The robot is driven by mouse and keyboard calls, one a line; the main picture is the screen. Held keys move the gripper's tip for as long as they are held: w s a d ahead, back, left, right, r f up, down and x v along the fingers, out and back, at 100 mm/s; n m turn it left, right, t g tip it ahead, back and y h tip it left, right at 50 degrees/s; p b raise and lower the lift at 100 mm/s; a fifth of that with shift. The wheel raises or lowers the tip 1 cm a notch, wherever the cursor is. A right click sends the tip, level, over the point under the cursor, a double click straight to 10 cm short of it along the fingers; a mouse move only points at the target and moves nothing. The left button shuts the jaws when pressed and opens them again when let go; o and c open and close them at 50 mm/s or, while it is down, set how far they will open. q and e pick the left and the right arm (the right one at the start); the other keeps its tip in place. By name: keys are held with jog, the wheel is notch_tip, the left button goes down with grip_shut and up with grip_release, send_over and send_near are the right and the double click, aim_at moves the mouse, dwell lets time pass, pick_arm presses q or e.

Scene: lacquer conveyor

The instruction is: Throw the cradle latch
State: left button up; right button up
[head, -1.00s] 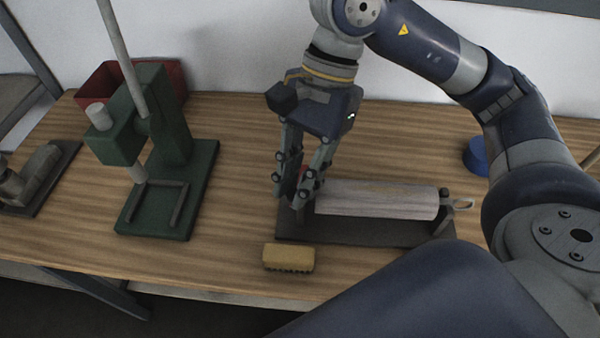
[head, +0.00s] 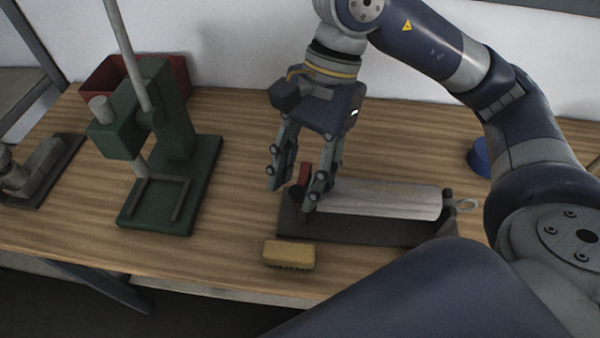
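The cradle (head: 350,230) is a dark base on the bench. A pale, wood-grained cylinder (head: 385,200) lies in it, with a small ring at its right end. A small red piece (head: 304,174), probably the latch, stands at the cradle's left end, partly hidden by a finger. My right gripper (head: 294,196) points down over that left end. Its fingers are spread, one left of the red piece and one in front of it. Nothing shows held; whether a finger touches the red piece I cannot tell. My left gripper is not in view.
A yellow brush (head: 289,254) lies in front of the cradle. A green press (head: 170,150) stands left, with a red bin (head: 105,75) behind it. A grey tool (head: 40,170) is at far left, and a blue round object (head: 478,157) at back right. Bench between press and cradle is clear.

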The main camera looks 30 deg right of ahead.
jog(key=v, duration=1.2)
